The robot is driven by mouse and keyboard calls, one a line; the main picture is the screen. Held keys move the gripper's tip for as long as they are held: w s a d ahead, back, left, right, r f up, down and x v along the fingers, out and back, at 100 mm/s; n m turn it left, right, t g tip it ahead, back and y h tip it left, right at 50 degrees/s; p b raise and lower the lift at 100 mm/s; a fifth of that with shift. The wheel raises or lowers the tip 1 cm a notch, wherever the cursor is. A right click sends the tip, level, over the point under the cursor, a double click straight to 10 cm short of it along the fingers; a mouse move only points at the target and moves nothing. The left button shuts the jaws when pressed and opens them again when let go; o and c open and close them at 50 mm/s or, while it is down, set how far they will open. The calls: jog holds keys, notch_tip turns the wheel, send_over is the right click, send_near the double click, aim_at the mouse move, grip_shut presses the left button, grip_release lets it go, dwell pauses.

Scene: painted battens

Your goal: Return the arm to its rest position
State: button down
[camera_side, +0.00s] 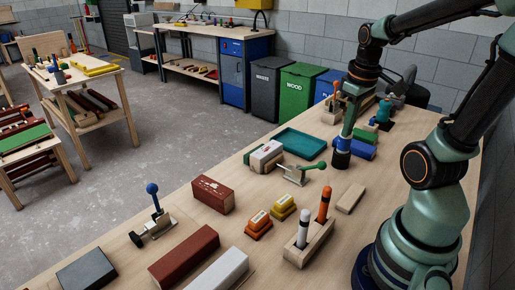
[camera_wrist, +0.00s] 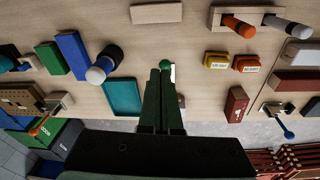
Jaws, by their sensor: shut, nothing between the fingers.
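My gripper (camera_side: 346,128) hangs pointing down over the bench, near a blue bottle-like object (camera_side: 342,158) in the side view; I cannot tell whether they touch. In the wrist view my gripper (camera_wrist: 160,70) shows two green fingers closed together with nothing between them. Their tips overlap the view of a green-knobbed clamp (camera_side: 300,174), which is mostly hidden there. Painted battens lie on the bench (camera_side: 345,220): a dark red one (camera_side: 185,255) and a white one (camera_side: 218,272) at the front. My arm is bent over the bench from its base at the right.
A teal tray (camera_side: 300,142), a red block (camera_side: 213,194), a marker holder (camera_side: 308,243), orange (camera_side: 258,226) and yellow (camera_side: 283,208) stamps and a blue-knobbed clamp (camera_side: 153,220) stand around. Blue blocks (camera_side: 361,148) lie behind the bottle. Bins (camera_side: 298,90) stand beyond the bench.

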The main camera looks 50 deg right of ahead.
jog(key=w+a+r+n+t, duration=0.1)
jog(key=w+a+r+t, duration=0.1)
jog(key=a, duration=0.6)
jog(key=w+a+r+t+y, duration=0.1)
jog(key=w+a+r+t, duration=0.1)
jog(key=a, duration=0.7)
jog(key=shift+w+r+n, duration=0.4)
jog(key=shift+w, duration=0.45)
